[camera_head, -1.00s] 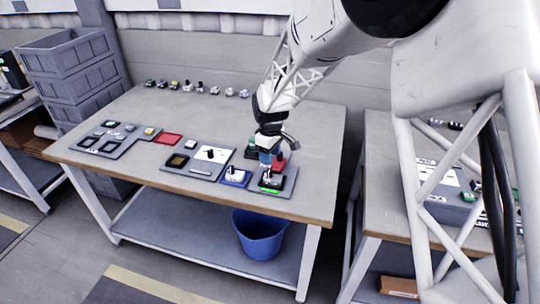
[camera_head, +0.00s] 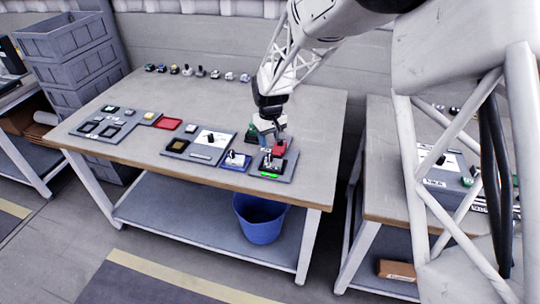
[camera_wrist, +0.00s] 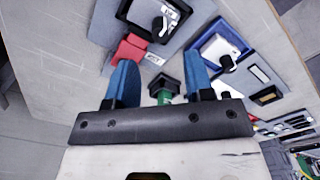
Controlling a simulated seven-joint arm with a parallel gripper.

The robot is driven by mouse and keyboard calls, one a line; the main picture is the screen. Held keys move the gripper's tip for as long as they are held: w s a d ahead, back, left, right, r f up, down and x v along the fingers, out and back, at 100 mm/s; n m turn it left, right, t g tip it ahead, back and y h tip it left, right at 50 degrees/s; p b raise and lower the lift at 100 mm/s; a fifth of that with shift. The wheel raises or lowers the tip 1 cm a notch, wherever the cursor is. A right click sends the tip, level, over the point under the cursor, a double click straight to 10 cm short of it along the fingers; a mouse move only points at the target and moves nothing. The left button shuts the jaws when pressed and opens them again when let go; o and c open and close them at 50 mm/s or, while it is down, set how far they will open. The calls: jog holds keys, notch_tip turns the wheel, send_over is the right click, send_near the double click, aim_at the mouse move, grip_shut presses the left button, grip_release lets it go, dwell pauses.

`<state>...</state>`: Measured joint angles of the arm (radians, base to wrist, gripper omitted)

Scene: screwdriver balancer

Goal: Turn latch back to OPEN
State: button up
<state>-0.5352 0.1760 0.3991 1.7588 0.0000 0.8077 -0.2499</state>
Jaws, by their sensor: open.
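My gripper (camera_head: 270,140) hangs above the right end of the bench, over the rightmost grey board (camera_head: 286,172). A red block (camera_wrist: 130,48) sits beside the plate.
A blue-framed unit (camera_head: 236,160) with a black knob stands left of the latch board. A green-and-black part (camera_wrist: 164,90) shows between the fingers, lower down.

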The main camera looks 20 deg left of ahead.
aim_at(270, 154)
jog(key=shift+f, duration=3.9)
jog(key=shift+c, duration=0.5)
grip_shut()
jog(key=shift+n, duration=0.4)
jog(key=shift+o, duration=0.5)
grip_release()
